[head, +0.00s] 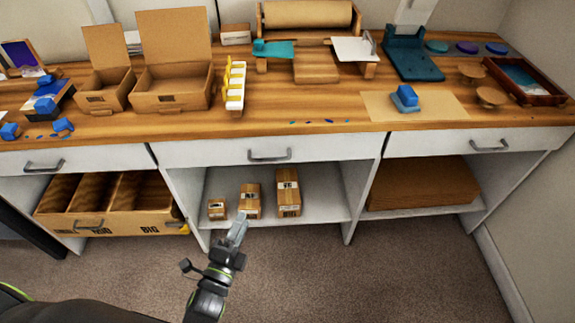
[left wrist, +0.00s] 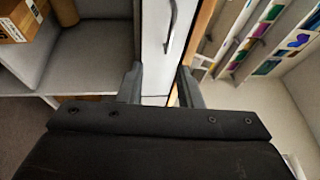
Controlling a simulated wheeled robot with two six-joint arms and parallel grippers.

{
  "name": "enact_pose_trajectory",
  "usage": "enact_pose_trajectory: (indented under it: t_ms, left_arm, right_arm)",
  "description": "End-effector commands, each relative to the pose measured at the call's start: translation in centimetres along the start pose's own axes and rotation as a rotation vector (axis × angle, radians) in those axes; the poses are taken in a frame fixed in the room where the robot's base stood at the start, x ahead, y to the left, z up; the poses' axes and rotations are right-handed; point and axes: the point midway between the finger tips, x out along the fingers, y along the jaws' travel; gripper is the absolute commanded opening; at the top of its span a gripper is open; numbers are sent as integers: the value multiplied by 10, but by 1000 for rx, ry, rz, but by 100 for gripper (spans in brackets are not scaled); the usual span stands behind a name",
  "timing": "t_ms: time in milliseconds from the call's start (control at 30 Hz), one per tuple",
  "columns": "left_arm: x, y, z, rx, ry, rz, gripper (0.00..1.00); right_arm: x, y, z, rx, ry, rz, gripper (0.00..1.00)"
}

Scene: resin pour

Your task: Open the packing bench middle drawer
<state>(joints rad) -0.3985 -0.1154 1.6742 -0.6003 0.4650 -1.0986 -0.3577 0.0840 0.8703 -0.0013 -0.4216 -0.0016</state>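The packing bench's middle drawer (head: 215,154) has a white front and appears shut, flush with the bench. Its grey bar handle (head: 269,155) sits at the middle of the front. My left gripper (head: 239,226) is below and a little left of the handle, in front of the open shelf, apart from the drawer. In the left wrist view the fingers (left wrist: 160,85) are spread with nothing between them. The white drawer front (left wrist: 153,48) lies beyond them, and the handle (left wrist: 170,27) shows at the top. My right gripper is not in view.
Several small cartons (head: 288,193) stand on the shelf under the drawer. A left drawer (head: 100,160) and a right drawer (head: 435,143) flank it, both appearing shut. The wooden bench top (head: 230,124) carries boxes and tools. The carpet (head: 390,270) in front is clear.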

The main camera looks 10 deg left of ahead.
Motion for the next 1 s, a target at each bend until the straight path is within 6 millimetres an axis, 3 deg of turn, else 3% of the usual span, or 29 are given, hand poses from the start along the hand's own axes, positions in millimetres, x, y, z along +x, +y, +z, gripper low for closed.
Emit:
enact_pose_trajectory:
  t_ms: [267, 800, 1000]
  left_arm:
    - [20, -16, -3, 58, 11, -48, 32]
    - [126, -18, -4, 54, 11, -45, 32]
    - [158, -19, -4, 53, 10, -44, 32]
  right_arm:
    - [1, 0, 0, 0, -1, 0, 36]
    - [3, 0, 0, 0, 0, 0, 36]
    - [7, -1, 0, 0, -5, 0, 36]
